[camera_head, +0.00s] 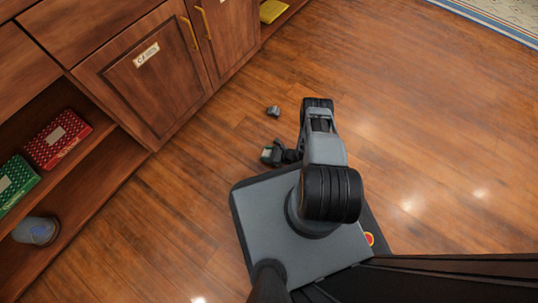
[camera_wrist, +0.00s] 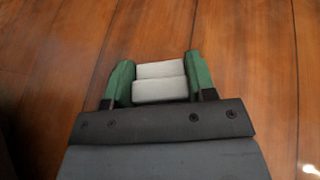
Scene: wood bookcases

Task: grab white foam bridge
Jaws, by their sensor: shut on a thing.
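In the wrist view the white foam bridge (camera_wrist: 160,82) is a pale block with a line across its middle. It sits between the two green fingers of my gripper (camera_wrist: 160,80), which are shut on it from left and right. Wood floor shows around it. In the head view my gripper (camera_head: 271,154) is low near the floor beside the front left of my base. The foam is hard to make out there, mostly hidden by the gripper.
A small grey object (camera_head: 273,111) lies on the floor beyond my gripper. A wood cabinet (camera_head: 145,85) stands at left, its open shelf holding a red box (camera_head: 58,139), a green box (camera_head: 14,182) and a grey cup-like object (camera_head: 36,230). The floor at right is clear.

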